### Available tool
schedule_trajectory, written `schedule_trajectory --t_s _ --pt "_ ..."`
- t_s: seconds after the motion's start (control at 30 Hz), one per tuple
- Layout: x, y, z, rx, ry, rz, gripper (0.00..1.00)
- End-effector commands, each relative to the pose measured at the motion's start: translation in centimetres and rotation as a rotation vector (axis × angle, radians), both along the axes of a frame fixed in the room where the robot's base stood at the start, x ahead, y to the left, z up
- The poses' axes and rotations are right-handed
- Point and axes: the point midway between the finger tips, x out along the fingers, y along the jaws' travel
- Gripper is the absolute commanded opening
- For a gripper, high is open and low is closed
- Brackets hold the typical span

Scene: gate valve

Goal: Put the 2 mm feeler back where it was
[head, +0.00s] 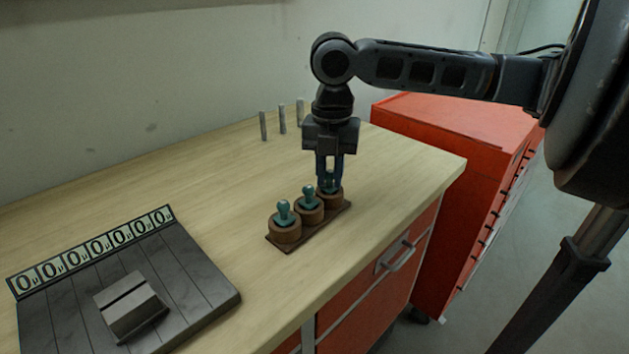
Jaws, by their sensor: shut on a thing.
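A dark brown rack (273,240) on the bench carries three round brown holders in a row. Teal-knobbed feelers stand upright in the near holder (284,213) and the middle holder (308,197). My gripper (329,178) points straight down at the far holder (336,199). It is shut on a teal-knobbed feeler (329,188), mostly hidden by the fingers. The feeler is at the holder's top; I cannot tell whether it is fully seated. No thickness marks are readable on the feelers.
A dark slatted board (195,271) with a row of number tiles and a grey grooved block (131,306) lies at the front left. Several thin grey posts (282,119) stand near the wall. A red cabinet (450,130) stands beyond the bench's right edge. The bench middle is clear.

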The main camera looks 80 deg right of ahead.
Motion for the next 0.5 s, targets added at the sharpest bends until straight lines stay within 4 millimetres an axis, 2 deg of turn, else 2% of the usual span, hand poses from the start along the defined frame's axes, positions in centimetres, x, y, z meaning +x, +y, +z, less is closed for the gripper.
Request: schedule_trajectory --t_s 0.37,0.4,0.5 --pt "-0.04 0.02 -0.34 0.001 0.000 0.000 0.00" --pt "-0.04 0.02 -0.36 0.000 0.000 0.000 0.23" --pt "-0.04 0.01 -0.28 0.000 0.000 0.000 0.33"
